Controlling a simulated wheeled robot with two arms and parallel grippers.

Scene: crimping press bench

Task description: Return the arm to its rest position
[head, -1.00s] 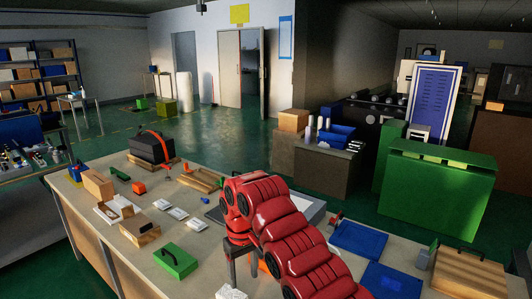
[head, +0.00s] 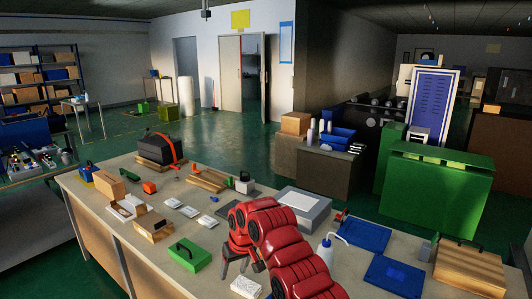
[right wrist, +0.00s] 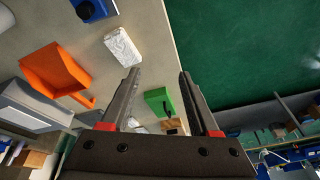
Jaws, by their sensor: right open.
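My right arm (head: 275,240), red and ribbed, reaches over the near side of the bench in the head view. Its right gripper (head: 240,272) points down near the front edge, above a white packet (head: 246,287). In the right wrist view the right gripper (right wrist: 157,76) has its two grey fingers apart, with nothing between them. The white packet (right wrist: 122,47) lies beyond the fingers to the left, and a green case (right wrist: 158,101) shows between them, farther off. My left gripper is out of view.
The bench (head: 185,225) holds a green case (head: 189,254), wooden boxes, a black case (head: 160,148), a grey tray (head: 303,205), a white bottle (head: 325,252) and blue panels (head: 362,233). An orange bin (right wrist: 52,72) shows in the right wrist view. Green floor (right wrist: 240,50) is open beyond the bench edge.

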